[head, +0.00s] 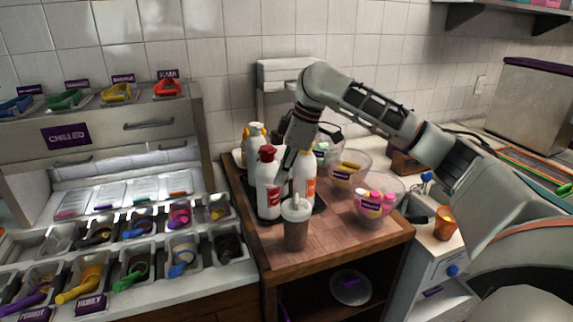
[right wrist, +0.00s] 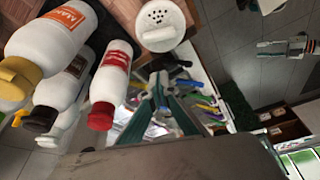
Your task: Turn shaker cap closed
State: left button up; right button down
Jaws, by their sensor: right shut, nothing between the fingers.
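The shaker (head: 296,228) stands upright at the front of the wooden cart top, with a grey body and a pale cap. In the right wrist view its round white cap (right wrist: 155,15) shows several small holes on one side and a raised white piece on the other. My right gripper (head: 287,166) points down just behind the shaker, close among the bottles. Its dark fingers (right wrist: 160,80) are shut and empty, apart from the cap in the right wrist view. My left gripper is not seen in the head view.
A red-capped bottle (head: 268,190) and an orange-labelled bottle (head: 306,182) stand close behind the shaker. Clear bowls of toppings (head: 374,212) are to the right. Topping bins (head: 180,255) fill the left counter. The cart's front left is bare.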

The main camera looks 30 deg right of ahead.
aim_at(296, 201)
jog(key=f, duration=0.1)
jog(key=d+f, duration=0.1)
jog(key=s+f, duration=0.1)
jog(key=f, duration=0.1)
jog(key=shift+d, duration=0.2)
jog(key=shift+s+d+r, duration=0.1)
jog(key=shift+s+d, duration=0.15)
jog(key=shift+d, duration=0.15)
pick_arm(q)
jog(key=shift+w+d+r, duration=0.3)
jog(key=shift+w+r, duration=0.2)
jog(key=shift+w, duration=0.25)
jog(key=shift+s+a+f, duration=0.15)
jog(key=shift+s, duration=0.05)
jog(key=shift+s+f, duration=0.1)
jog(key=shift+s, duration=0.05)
pick_arm(e)
jog(key=shift+a, duration=0.1)
